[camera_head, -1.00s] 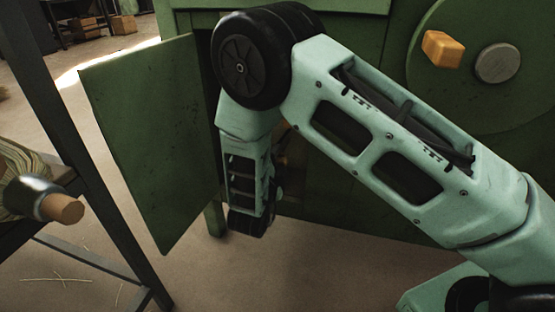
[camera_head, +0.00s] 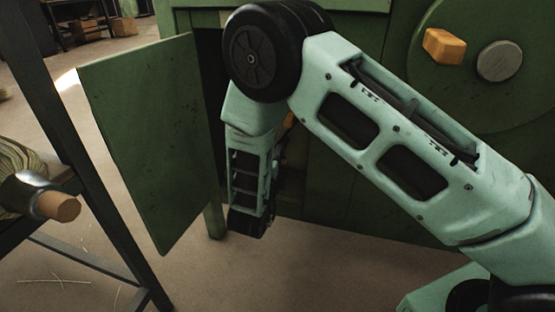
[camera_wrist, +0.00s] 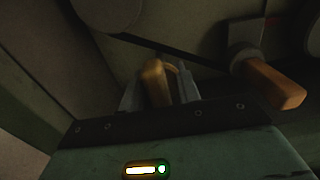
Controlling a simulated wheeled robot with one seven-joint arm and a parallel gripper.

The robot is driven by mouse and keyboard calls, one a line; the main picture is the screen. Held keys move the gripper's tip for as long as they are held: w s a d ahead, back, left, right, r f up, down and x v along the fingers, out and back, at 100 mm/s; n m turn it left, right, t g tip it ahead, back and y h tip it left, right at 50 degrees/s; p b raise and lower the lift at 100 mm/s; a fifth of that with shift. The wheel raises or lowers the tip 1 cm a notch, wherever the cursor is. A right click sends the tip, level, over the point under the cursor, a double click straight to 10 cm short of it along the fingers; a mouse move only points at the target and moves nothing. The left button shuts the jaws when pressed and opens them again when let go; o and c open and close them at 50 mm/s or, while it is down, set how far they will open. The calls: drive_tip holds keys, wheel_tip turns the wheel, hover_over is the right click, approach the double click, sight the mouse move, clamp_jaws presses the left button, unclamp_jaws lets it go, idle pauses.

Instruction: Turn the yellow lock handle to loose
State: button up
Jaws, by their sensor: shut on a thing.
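In the wrist view my gripper (camera_wrist: 159,88) is inside the dim machine, with its two grey fingers closed on the yellow lock handle (camera_wrist: 154,74). The handle looks dull yellow-brown and stands up between the fingers. Its base is dark and hard to make out. In the head view my forearm and wrist hide the gripper and the held handle. A small orange patch (camera_head: 289,119) shows beside my wrist; I cannot tell which part it belongs to.
A second, orange handle (camera_wrist: 275,84) on a grey mount is to the right inside the machine. The open green door (camera_head: 150,140) stands just left of my wrist. An orange block (camera_head: 443,48) sits on the green disc (camera_head: 490,100). A dark rack (camera_head: 105,180) is at left.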

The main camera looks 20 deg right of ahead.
drive_tip(key=o, duration=0.6)
drive_tip(key=shift+a, duration=0.1)
drive_tip(key=p+v, duration=0.7)
drive_tip(key=v, duration=1)
drive_tip(key=shift+s, duration=0.2)
